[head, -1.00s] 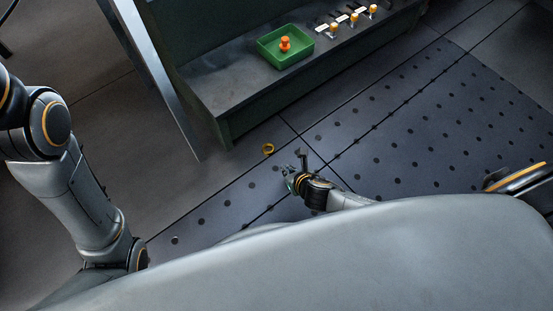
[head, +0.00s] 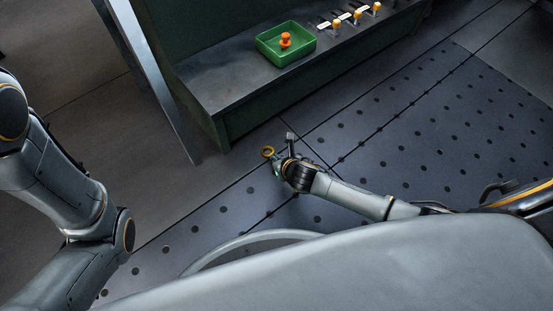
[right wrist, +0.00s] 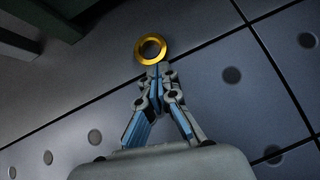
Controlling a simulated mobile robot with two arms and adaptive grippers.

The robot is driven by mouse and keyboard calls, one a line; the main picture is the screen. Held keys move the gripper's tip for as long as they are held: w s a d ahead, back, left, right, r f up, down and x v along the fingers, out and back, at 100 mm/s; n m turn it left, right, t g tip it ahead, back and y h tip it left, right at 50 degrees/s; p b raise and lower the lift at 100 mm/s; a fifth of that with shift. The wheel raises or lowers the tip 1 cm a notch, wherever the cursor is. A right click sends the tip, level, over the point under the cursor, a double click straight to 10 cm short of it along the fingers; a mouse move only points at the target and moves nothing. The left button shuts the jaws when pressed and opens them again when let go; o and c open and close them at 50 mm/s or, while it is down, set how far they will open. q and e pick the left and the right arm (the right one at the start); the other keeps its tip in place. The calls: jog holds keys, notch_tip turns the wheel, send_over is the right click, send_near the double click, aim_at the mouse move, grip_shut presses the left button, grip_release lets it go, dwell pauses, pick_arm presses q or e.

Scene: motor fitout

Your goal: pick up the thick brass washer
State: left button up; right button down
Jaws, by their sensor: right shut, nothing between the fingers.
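The thick brass washer (head: 267,152) is a gold ring lying flat on the floor, in front of the dark bench. It also shows at the top middle of the right wrist view (right wrist: 150,49). My right gripper (head: 277,165) is close beside it in the head view. In the right wrist view its fingertips (right wrist: 157,70) are together, with nothing between them, at the washer's near rim. I cannot tell whether they touch it. My left arm comes in at the left of the head view, but its gripper is out of view.
A dark bench (head: 215,95) holds a green tray (head: 267,42) with an orange piece (head: 285,40) in it. Several orange-topped pieces stand beside the tray. A grey metal post (head: 160,90) stands left of the bench. The dotted floor (head: 430,130) at right is clear.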

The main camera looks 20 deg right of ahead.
jog(key=shift+w, duration=0.1)
jog(key=w, duration=0.5)
jog(key=w+a+p, duration=0.1)
jog(key=w, duration=0.1)
jog(key=shift+w, duration=0.4)
